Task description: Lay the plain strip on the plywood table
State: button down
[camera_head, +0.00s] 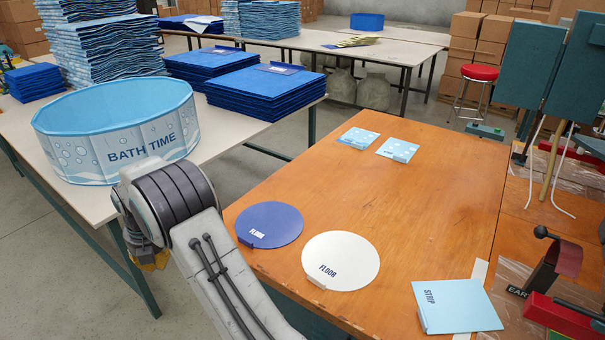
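A plain light blue sheet marked STRIP (458,308) lies flat at the lower right of the plywood table (420,215). A narrow white piece (479,271) shows at its upper right edge. Two small light blue sheets with a bubble pattern, one on the left (356,138) and one on the right (398,150), lie at the table's far end. A blue FLOOR disc (269,222) and a white FLOOR disc (340,262) lie near its left edge. My arm shows at the lower left, but my gripper's fingers are not visible.
A round BATH TIME tub (115,135) and stacks of blue panels (265,90) stand on the left table. The plywood's middle is clear.

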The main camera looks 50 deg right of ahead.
jog(key=s+d+r+m+h+b, duration=0.1)
jog(key=s+d+r+m, duration=0.2)
jog(key=d, duration=1)
jog(key=s+d+r+m+b, duration=0.25)
jog(key=s+d, duration=0.25)
jog(key=d, duration=0.7)
jog(key=s+d+r+m+g+h+b, duration=0.1)
jog(key=s+d+r+m, duration=0.2)
jog(key=s+d, duration=0.65)
jog(key=s+d+r+m+b, duration=0.1)
jog(key=s+d+r+m, duration=0.2)
jog(key=s+d, duration=0.65)
jog(key=s+a+r+m+b, duration=0.1)
jog(key=s+r+m, duration=0.1)
jog(key=s, duration=0.7)
jog(key=s+a+r+m, duration=0.1)
jog(key=s+m, duration=0.1)
jog(key=s, duration=0.7)
jog(key=s+a+r+m+g+b, duration=0.1)
jog(key=s+a+m, duration=0.1)
jog(key=s+a, duration=0.35)
jog(key=s+a+m+b, duration=0.1)
jog(key=s+a+m, duration=0.2)
jog(key=s, duration=0.6)
jog(key=w+a+f+m+b, duration=0.1)
jog(key=a+f+b, duration=0.4)
jog(key=f, duration=0.7)
jog(key=shift+w+a+f+m+g+h, duration=0.2)
jog(key=shift+w+a+m+g+h, duration=0.15)
jog(key=shift+a, duration=0.8)
